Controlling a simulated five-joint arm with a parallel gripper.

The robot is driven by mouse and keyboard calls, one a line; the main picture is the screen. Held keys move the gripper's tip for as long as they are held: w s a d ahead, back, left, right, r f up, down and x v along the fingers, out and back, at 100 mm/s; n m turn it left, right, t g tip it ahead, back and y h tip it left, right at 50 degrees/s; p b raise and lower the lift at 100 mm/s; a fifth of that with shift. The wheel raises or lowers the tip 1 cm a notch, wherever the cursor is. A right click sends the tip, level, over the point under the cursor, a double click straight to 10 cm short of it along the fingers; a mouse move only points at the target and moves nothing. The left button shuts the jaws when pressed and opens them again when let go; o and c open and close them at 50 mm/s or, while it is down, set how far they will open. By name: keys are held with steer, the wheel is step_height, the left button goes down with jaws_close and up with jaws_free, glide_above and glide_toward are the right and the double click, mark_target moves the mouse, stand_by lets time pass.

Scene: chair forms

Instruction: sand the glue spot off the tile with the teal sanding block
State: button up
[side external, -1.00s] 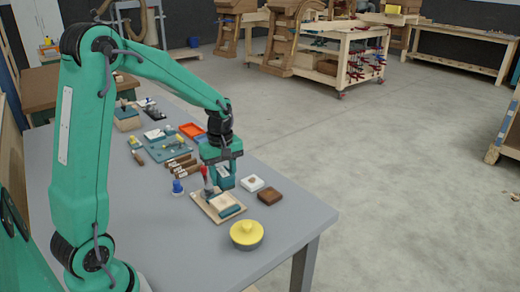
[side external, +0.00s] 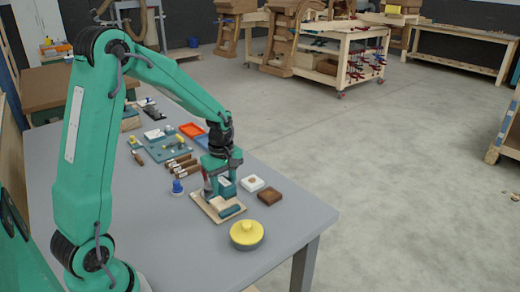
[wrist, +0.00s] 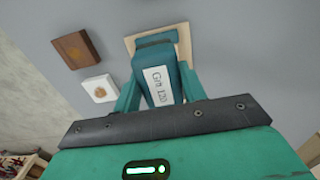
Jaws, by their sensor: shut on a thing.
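My gripper (side external: 222,180) is shut on the teal sanding block (wrist: 163,85), whose white label reads "Grit 120" in the wrist view. The block also shows between the fingers in the side view (side external: 227,186). They are over the back part of a light wooden tray (side external: 206,209); I cannot tell whether the block touches it. A white tile (side external: 252,183) with a tan spot lies on the table just right of the gripper, and shows in the wrist view (wrist: 98,89). A brown square (side external: 269,196) with a lighter spot lies beside it.
A blue-topped bottle (side external: 177,187) and several brown-handled tools (side external: 180,162) are left and behind. Bare table lies at front left.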

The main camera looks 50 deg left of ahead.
mark_target(226, 205)
step_height(226, 205, down, 4)
steer(key=shift+f, duration=0.15)
steer(key=shift+a+f, duration=0.35)
steer(key=shift+a, duration=0.3)
steer(key=shift+c, duration=0.3)
steer(key=shift+a, duration=1.35)
steer(key=d, duration=0.4)
steer(key=shift+r, duration=4.2)
steer(key=shift+w, duration=0.15)
